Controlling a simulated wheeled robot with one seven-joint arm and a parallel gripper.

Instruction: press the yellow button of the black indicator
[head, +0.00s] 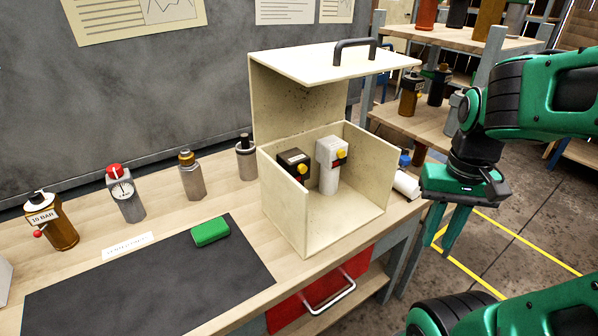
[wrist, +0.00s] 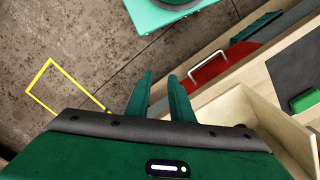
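The black indicator (head: 292,160) stands inside an open cream box (head: 318,222) on the workbench, in the head view. Its yellow button (head: 303,169) faces the front right. A white indicator (head: 329,170) with its own yellow button (head: 341,153) stands just right of it. My gripper (head: 438,246) hangs outside the box, to its right, fingers pointing down past the bench's edge. Its fingers are apart with nothing between them, also in the wrist view (wrist: 160,76). The wrist view shows part of the box (wrist: 255,118) at lower right; the indicators are not visible there.
The raised lid (head: 330,68) with a dark handle overhangs the box. A green block (head: 210,231) lies on the dark mat (head: 150,285). Several bottle-like devices stand behind it. A red drawer (head: 335,285) is below; shelves (head: 420,125) stand behind right.

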